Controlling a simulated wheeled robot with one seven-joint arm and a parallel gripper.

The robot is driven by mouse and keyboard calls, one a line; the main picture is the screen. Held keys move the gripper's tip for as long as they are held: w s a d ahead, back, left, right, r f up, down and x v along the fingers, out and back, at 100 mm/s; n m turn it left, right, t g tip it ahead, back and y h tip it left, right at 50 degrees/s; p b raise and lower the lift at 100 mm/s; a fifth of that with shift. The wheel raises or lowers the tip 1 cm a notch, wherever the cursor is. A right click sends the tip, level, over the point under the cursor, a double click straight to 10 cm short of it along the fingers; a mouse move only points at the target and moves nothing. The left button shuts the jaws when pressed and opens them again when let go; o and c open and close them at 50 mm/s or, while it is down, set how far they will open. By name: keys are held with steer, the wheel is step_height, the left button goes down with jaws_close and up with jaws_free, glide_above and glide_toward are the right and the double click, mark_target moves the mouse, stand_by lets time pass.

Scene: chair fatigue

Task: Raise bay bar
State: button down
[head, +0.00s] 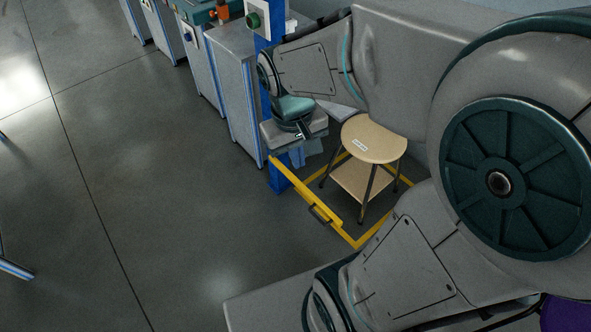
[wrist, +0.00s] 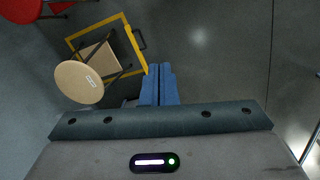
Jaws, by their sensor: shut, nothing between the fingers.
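The yellow bay bar (head: 306,193) runs along the near left side of a yellow-outlined bay, low near the floor, with a dark handle (head: 320,214) on its outer face. In the wrist view the bar (wrist: 133,50) and its handle (wrist: 140,38) lie beyond and above the fingers. My gripper (head: 298,158) hangs by the bar's far left end, apart from the handle. Its blue fingers are together and empty in the wrist view (wrist: 159,84). A wooden stool (head: 373,140) with dark legs and a white label stands inside the bay.
A blue post (head: 279,176) stands at the bay's far left corner. Grey cabinets (head: 236,90) line the back. A red seat (wrist: 20,9) shows at the wrist view's top left. A purple object (head: 566,314) shows at the lower right. The floor left of the bay is clear.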

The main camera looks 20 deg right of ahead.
steer(key=w+d+f+n+g+h+b, duration=0.15)
steer(key=w+f+h+b, duration=0.3)
steer(key=f, duration=0.85)
steer(key=w+f+n+g+h+b, duration=0.3)
steer(key=f+b, duration=0.3)
steer(key=f, duration=0.7)
steer(key=w+d+f+n+g+h+b, duration=0.1)
steer(key=w+f+n+g+h+b, duration=0.25)
steer(key=f, duration=0.85)
step_height(320, 180, down, 37)
steer(key=n+t+h+b, duration=1.1)
steer(key=n+t+b, duration=0.2)
steer(key=t+b, duration=0.3)
steer(key=shift+d, duration=0.45)
steer(key=w+d+r+b, duration=0.1)
steer(key=w+d+r, duration=0.2)
steer(key=d+r, duration=0.5)
steer(key=shift+d+r, duration=0.3)
steer(key=shift+r, duration=0.45)
